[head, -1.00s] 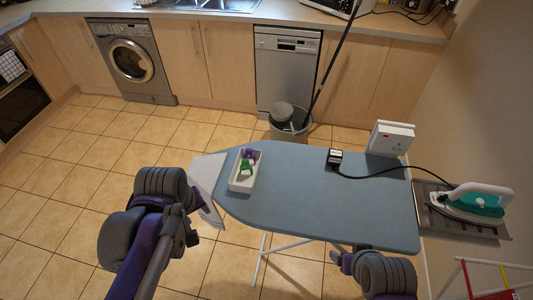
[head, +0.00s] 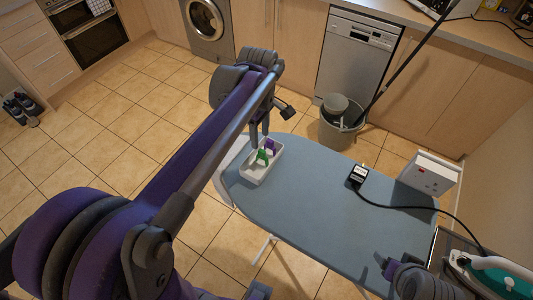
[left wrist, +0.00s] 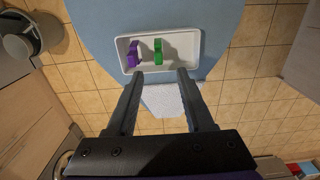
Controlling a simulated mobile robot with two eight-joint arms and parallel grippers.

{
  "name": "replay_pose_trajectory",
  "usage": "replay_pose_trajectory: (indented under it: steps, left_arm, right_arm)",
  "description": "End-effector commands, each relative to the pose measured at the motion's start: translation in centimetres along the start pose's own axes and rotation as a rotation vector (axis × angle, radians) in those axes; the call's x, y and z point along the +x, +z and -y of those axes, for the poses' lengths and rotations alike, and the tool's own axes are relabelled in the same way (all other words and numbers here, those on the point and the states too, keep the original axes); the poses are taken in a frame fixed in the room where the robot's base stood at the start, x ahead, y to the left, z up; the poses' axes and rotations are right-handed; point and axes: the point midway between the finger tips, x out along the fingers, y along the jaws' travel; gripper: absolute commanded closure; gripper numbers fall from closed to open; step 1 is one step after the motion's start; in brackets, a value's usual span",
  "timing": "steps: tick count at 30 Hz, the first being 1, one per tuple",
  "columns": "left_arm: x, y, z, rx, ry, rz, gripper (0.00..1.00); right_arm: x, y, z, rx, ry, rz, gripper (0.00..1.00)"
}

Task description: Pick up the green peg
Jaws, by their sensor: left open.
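The green peg (head: 263,157) stands in a white tray (head: 256,179) at the left end of the ironing board, and it also shows in the left wrist view (left wrist: 158,50). A purple peg (left wrist: 133,54) is beside it, to its left in that view. My left gripper (head: 260,138) is at the tray's far edge. In the left wrist view its two fingers (left wrist: 160,74) are apart and empty, with the green peg ahead of the gap between them, not touching. My right gripper (head: 384,264) is at the board's near right edge; its jaws are unclear.
The blue ironing board (head: 320,200) has clear room in its middle. A black plug (head: 357,176) with a cable lies on it, near a white socket box (head: 430,174). An iron (head: 490,272) is at the right. A grey bucket (head: 338,128) stands on the floor behind.

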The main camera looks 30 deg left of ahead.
Motion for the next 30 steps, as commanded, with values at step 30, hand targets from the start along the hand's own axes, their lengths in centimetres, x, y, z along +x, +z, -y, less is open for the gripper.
replay_pose_trajectory:
  steps: [30]
  left_arm:
    - [8.1,0.3,-0.2,0.004,0.001,0.000,0.62]
  right_arm:
    - [0.2,0.2,0.0,0.000,0.000,0.002,0.27]
